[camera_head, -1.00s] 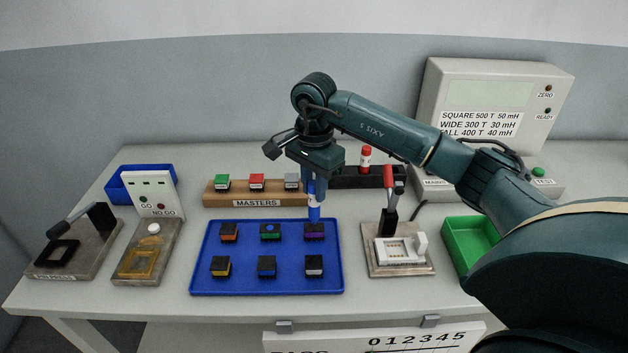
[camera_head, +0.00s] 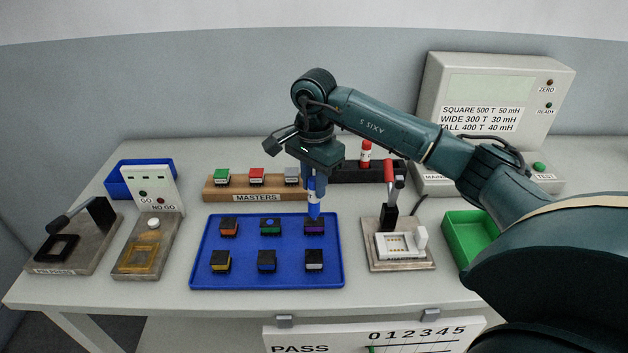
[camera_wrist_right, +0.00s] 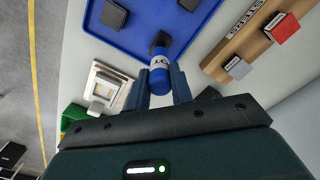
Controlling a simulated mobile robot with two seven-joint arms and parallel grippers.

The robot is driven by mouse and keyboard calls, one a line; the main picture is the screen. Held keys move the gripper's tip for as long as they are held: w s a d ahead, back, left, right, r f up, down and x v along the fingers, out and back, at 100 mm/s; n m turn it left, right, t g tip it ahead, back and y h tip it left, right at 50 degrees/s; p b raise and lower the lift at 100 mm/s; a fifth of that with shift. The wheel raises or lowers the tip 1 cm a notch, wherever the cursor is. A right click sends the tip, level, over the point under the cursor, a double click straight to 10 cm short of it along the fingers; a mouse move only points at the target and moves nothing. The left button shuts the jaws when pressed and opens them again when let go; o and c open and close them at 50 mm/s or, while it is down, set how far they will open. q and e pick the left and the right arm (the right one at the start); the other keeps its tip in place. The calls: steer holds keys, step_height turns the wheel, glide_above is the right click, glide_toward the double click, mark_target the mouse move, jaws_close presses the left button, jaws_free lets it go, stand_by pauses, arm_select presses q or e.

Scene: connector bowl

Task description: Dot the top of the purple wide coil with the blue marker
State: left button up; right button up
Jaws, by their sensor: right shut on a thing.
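My right gripper (camera_head: 314,178) is shut on the blue marker (camera_head: 313,198) and holds it upright, tip down, over the back right of the blue tray. In the right wrist view the marker (camera_wrist_right: 160,72) sits between the two fingers (camera_wrist_right: 162,85). The purple wide coil (camera_head: 315,228) is directly below it, in the tray's back row. The marker's lower end is at the coil's top; I cannot tell whether they touch. The marker partly hides the coil in the wrist view. My left gripper does not show.
The blue tray (camera_head: 197,270) holds several other coils; the green one (camera_head: 270,227) has a blue spot on top. Behind are the masters rack (camera_head: 225,193) and a dark holder with a red marker (camera_head: 366,154). A lever fixture (camera_head: 398,255) and green bin (camera_head: 465,232) stand right.

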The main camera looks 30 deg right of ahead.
steer(key=shift+f+b, duration=0.35)
steer(key=shift+f, duration=0.15)
stand_by(1.2)
steer(key=shift+r, duration=0.1)
steer(key=shift+r+p, duration=2.2)
steer(key=shift+r, duration=1.25)
